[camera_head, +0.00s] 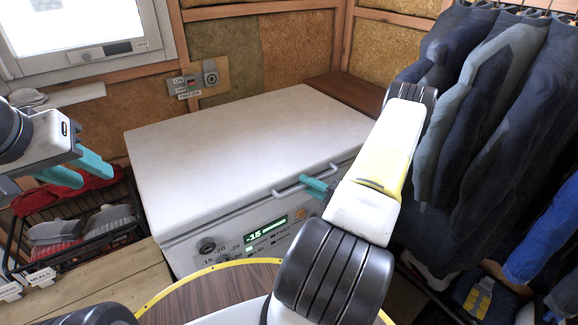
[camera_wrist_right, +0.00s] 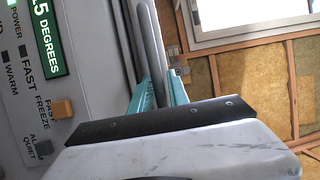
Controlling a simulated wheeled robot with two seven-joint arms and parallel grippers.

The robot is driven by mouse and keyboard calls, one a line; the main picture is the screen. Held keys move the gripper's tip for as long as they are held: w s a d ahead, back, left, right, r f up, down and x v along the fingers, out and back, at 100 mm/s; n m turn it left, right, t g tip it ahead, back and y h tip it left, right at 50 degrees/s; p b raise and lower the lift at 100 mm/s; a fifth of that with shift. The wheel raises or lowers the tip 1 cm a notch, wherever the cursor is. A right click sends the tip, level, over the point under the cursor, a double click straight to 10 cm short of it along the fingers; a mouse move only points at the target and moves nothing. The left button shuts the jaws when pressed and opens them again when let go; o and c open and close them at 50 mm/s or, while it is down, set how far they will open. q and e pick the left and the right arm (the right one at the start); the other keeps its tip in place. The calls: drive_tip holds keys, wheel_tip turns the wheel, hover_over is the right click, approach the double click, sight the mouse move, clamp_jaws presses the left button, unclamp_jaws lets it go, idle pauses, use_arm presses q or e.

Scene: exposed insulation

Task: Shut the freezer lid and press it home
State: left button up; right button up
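The white freezer (camera_head: 185,250) stands in the middle of the head view. Its lid (camera_head: 235,150) lies down over the body; I cannot tell whether it is fully seated. A bar handle (camera_head: 290,188) runs along the lid's front edge and also shows in the right wrist view (camera_wrist_right: 151,35). My right gripper (camera_head: 314,186) is at the handle's right part, with the bar between its teal fingers (camera_wrist_right: 160,88); whether they clamp it is unclear. My left gripper (camera_head: 85,172) is left of the freezer, its fingers apart and empty.
The freezer's front panel has a green display (camera_head: 266,232) and knobs. A wire rack (camera_head: 75,235) with shoes stands at left. Dark coats (camera_head: 490,120) hang close at right. A switch box (camera_head: 190,85) is on the wall behind. A round wooden surface (camera_head: 215,295) is in front.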

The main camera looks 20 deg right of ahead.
drive_tip(key=v, duration=0.7)
drive_tip(key=shift+s+d, duration=0.2)
drive_tip(key=shift+s, duration=0.15)
idle(0.4)
